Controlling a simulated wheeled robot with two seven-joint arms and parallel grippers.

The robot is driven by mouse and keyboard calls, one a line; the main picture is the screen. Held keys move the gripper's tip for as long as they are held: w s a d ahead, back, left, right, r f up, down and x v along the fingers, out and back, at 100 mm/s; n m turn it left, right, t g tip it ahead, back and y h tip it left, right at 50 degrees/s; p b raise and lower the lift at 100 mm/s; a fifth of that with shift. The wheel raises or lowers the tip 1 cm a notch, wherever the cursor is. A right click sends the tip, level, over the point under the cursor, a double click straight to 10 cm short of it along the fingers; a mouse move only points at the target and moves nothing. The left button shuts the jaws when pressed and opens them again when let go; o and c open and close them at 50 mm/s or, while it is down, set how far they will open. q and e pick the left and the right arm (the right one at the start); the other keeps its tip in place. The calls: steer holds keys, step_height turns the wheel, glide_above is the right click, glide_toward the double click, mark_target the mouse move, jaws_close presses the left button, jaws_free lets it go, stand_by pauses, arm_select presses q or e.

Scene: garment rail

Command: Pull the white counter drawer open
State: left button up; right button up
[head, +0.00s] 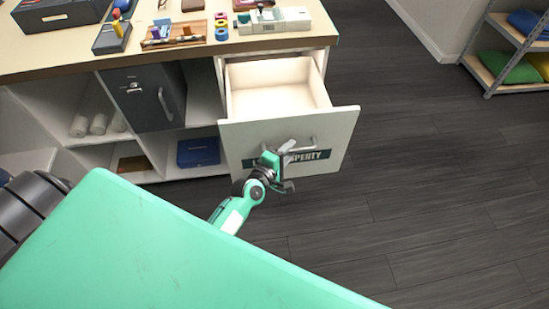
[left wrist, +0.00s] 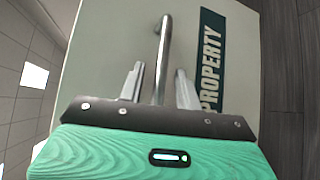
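The white counter drawer (head: 291,121) stands pulled out from the counter in the head view, and its empty inside shows. Its front has a metal bar handle (head: 301,149) and a dark label reading "PROPERTY", partly hidden by my gripper. My left gripper (head: 287,156) is at the handle. In the left wrist view, the handle (left wrist: 163,50) runs between the two fingers of my left gripper (left wrist: 158,85). The fingers are apart, with a visible gap on each side of the bar. My right gripper is not in view.
The counter top (head: 60,65) holds trays, tape rolls and a grey-white device (head: 273,19). A dark grey cabinet door (head: 147,97) and a blue box (head: 198,152) are left of the drawer. Open dark floor (head: 440,180) lies to the right, with a shelf rack (head: 505,70) beyond.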

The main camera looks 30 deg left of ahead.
arm_select(q)
steer(key=b+v, duration=0.1)
steer(key=v, duration=1.2)
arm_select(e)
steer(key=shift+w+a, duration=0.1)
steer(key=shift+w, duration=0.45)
arm_select(q)
steer(key=shift+d, duration=0.1)
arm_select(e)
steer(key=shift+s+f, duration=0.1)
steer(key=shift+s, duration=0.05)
